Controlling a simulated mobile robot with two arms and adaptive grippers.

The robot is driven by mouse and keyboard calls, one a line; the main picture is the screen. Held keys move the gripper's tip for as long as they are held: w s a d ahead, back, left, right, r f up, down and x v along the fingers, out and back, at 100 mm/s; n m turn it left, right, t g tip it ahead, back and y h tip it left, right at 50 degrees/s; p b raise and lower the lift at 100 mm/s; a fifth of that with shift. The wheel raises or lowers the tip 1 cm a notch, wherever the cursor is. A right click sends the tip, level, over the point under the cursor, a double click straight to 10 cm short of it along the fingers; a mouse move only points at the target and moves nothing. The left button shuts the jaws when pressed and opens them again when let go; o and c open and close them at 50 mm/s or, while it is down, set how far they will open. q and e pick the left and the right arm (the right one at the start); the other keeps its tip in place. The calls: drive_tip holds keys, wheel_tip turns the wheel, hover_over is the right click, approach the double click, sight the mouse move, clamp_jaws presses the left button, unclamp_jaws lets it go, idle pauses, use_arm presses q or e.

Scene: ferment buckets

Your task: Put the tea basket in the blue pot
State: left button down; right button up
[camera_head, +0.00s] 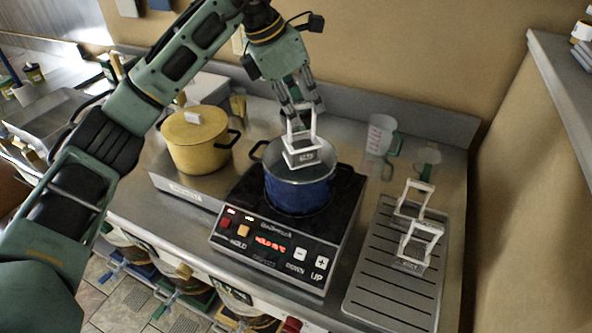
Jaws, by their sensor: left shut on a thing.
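The blue pot (298,194) stands on the black cooktop, with its opening facing up. My left gripper (302,108) is over the pot, shut on the white handle of a tea basket (303,156). The basket hangs upright at the pot's mouth, with its lower part in front of the pot's inner wall. I cannot tell exactly how deep it sits. Two more white-handled baskets, one behind (414,199) and one in front (418,247), stand on the slatted drain tray. My right gripper does not show.
The cooktop (272,250) has a lit red display and buttons at its front. A yellow lidded pot (197,146) stands to the left. A measuring jug (381,134) stands at the back right. The slatted tray (387,300) has bare room at its front.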

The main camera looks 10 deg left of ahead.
sight(299, 141)
use_arm(q)
wheel_tip(299, 141, down, 3)
drive_tip(key=shift+s+a+f+p, duration=0.1)
drive_tip(key=shift+s+p, duration=0.05)
drive_tip(key=shift+p, duration=0.4)
wheel_tip(299, 141, down, 2)
drive_tip(key=shift+s+f+p, duration=0.15)
drive_tip(key=shift+f+p, duration=0.1)
drive_tip(key=shift+p, duration=0.15)
wheel_tip(299, 141, down, 3)
drive_tip(key=shift+r+p, duration=0.2)
drive_tip(key=shift+p, duration=0.3)
drive_tip(key=shift+f, duration=0.6)
drive_tip(key=c, duration=2.2)
unclamp_jaws()
drive_tip(key=o, duration=0.4)
drive_tip(key=shift+o, duration=0.2)
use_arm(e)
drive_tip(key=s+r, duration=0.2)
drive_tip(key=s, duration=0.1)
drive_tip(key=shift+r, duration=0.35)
